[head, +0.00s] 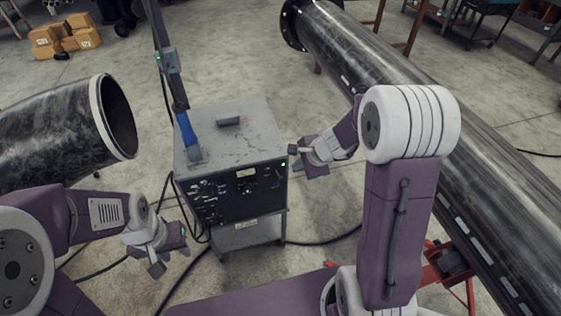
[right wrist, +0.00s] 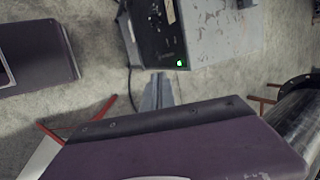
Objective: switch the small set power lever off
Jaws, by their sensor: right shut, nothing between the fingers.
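The small set (head: 235,135) is a grey metal box with a black front panel (head: 215,198) of dials and switches, standing on a cart. A green light (head: 283,163) glows at the panel's upper right. The power lever is too small to pick out. My right gripper (head: 296,157) is shut and empty, just right of the panel's upper right corner. In the right wrist view its fingers (right wrist: 158,90) point at the set, below the green light (right wrist: 180,63), apparently apart from it. My left gripper (head: 171,261) looks open and empty, low and left of the cart.
A large flanged pipe (head: 400,80) runs along the right on red stands. Another dark pipe (head: 60,140) with a pale rim lies at left. A post with a blue part (head: 186,130) rises at the set's left. Cables cross the floor. Boxes (head: 65,35) sit far back.

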